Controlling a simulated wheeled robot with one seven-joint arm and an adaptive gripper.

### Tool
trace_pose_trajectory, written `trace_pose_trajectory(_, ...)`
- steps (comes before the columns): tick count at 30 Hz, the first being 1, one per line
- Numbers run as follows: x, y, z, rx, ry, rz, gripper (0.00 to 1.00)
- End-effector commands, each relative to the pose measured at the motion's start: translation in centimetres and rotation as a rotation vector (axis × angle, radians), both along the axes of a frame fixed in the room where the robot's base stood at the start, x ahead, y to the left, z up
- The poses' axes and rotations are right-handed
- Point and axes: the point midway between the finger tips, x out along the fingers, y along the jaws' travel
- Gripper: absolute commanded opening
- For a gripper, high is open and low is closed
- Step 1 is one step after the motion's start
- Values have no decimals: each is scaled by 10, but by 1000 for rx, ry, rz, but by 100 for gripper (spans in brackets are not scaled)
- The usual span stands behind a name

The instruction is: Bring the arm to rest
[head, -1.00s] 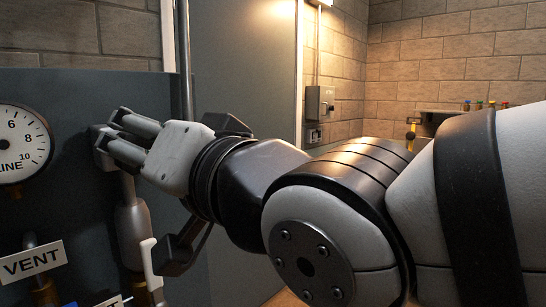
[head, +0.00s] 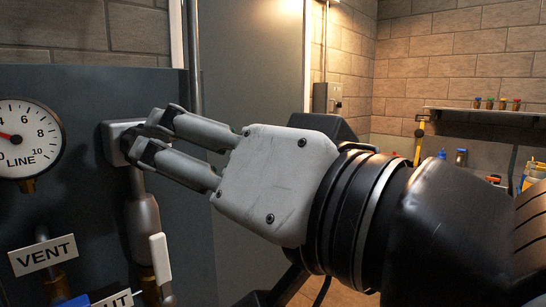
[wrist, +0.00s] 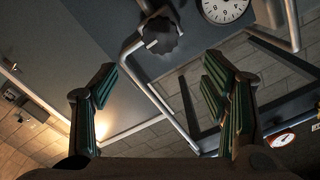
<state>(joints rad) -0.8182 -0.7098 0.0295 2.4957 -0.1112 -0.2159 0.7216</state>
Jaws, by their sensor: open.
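My gripper (head: 152,138) reaches in from the right in the head view, with its two fingers pointing left in front of the dark panel (head: 100,90). It is open and empty. In the wrist view the two dark, green-padded fingers (wrist: 165,105) stand wide apart, with nothing between them. A grey block (head: 112,142) on top of a pipe shows just past the fingertips in the head view; I cannot tell whether they touch it. My arm (head: 430,225) fills the lower right of the head view.
A LINE gauge (head: 25,140) and a VENT label (head: 43,255) are on the panel at left. A dark knob (wrist: 160,38) shows ahead in the wrist view. A shelf (head: 480,112) with small bottles is on the brick wall at right. A grey door (head: 250,70) stands behind.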

Motion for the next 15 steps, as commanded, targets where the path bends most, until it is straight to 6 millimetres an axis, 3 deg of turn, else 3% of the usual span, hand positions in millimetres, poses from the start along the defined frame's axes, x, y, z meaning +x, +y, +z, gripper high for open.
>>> trace_pose_trajectory(4, 8, -9, -7, -42, 12, -37, 68)
trace_pose_trajectory(7, 26, -34, -28, -153, 47, -124, 68)
trace_pose_trajectory(11, 46, -92, -70, -377, 156, -276, 68)
trace_pose_trajectory(15, 40, -164, -116, -619, 330, -393, 68)
